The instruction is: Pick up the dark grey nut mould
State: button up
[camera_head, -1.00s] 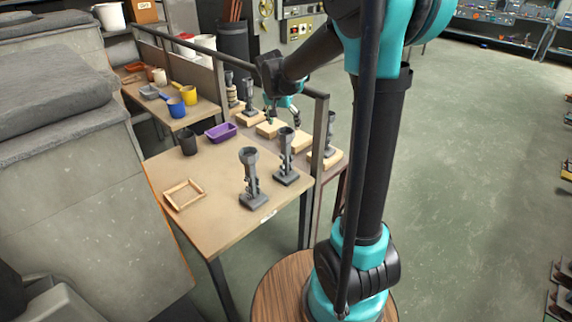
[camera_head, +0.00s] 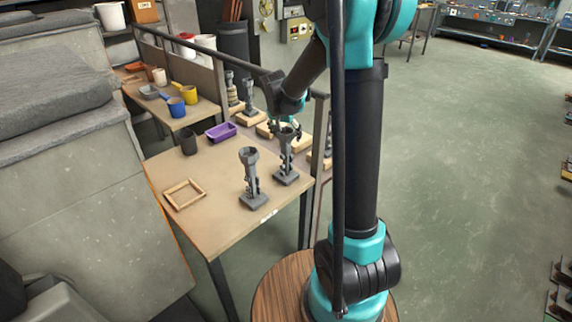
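Two tall dark grey pieces with cup-shaped tops and square bases stand upright on the near table. One is at the front (camera_head: 250,180); the other, to its right and a little further back, is the right-hand grey piece (camera_head: 286,165). I cannot tell which of them is the nut mould. My gripper (camera_head: 285,130) points down at the top of the right-hand piece, with its fingers spread to either side of the cup. Whether they touch it is too small to tell. A dark cup (camera_head: 189,145) also stands at the table's back left.
On the near table (camera_head: 225,215) are a wooden frame (camera_head: 184,194) and a purple tray (camera_head: 221,132). A rail post (camera_head: 318,150) stands close to the right of my gripper. Wooden blocks and more grey pieces (camera_head: 249,100) are behind.

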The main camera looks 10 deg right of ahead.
grip_shut()
jog(key=shift+r, duration=0.15)
dwell(0.4)
